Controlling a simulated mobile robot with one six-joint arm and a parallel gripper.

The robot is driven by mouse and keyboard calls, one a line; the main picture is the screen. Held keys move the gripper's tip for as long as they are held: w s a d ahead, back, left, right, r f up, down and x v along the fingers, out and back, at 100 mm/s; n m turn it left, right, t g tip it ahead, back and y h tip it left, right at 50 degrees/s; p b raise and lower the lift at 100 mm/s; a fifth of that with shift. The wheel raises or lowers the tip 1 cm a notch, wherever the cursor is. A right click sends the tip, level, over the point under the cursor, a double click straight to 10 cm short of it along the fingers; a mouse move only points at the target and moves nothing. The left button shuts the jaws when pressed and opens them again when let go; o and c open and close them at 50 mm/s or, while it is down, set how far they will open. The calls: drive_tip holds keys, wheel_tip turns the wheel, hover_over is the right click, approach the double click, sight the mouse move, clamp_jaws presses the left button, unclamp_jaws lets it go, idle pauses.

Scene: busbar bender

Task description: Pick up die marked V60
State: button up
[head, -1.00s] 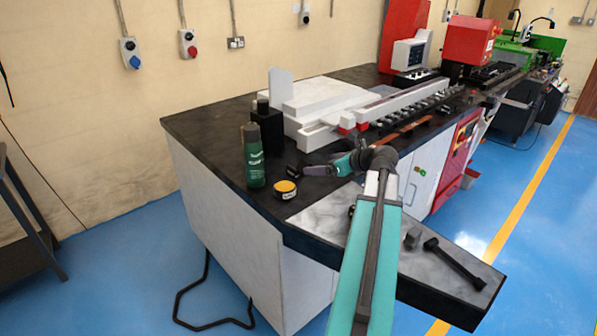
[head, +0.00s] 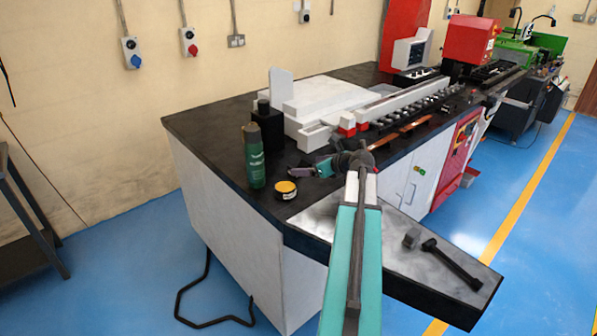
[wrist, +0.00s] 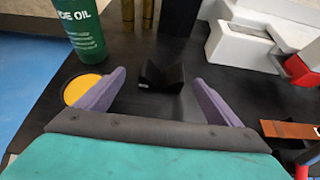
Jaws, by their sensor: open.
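A small black block with a V-shaped notch (wrist: 162,77) sits on the dark bench top in the wrist view. No V60 mark is readable on it, so I cannot confirm that it is the named die. My gripper (wrist: 158,82) is open, with its two purple fingers on either side of the view and the block between and beyond their tips. I see no contact. In the head view my gripper (head: 303,172) hangs over the bench beside the yellow-lidded tin, and the block cannot be told apart from the dark surface there.
A green oil bottle (head: 254,157) and a yellow-lidded tin (head: 286,188) stand left of my gripper. A white machine bed (head: 320,136) lies behind, and a copper bar (head: 402,134) to the right. A grey block (head: 411,238) and a black tool (head: 452,262) lie on the front ledge.

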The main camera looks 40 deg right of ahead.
sight(303, 166)
drive_tip(key=shift+w, duration=0.15)
drive_tip(key=shift+w+d+f+p, duration=0.2)
drive_tip(key=shift+w+f+p, duration=0.15)
drive_tip(key=shift+w+p, duration=0.2)
drive_tip(key=shift+p+x, duration=0.6)
drive_tip(key=shift+x, duration=1.25)
drive_tip(key=shift+s+f, duration=0.1)
drive_tip(key=shift+f, duration=0.05)
drive_tip(key=c, duration=2)
drive_tip(key=shift+d, duration=0.1)
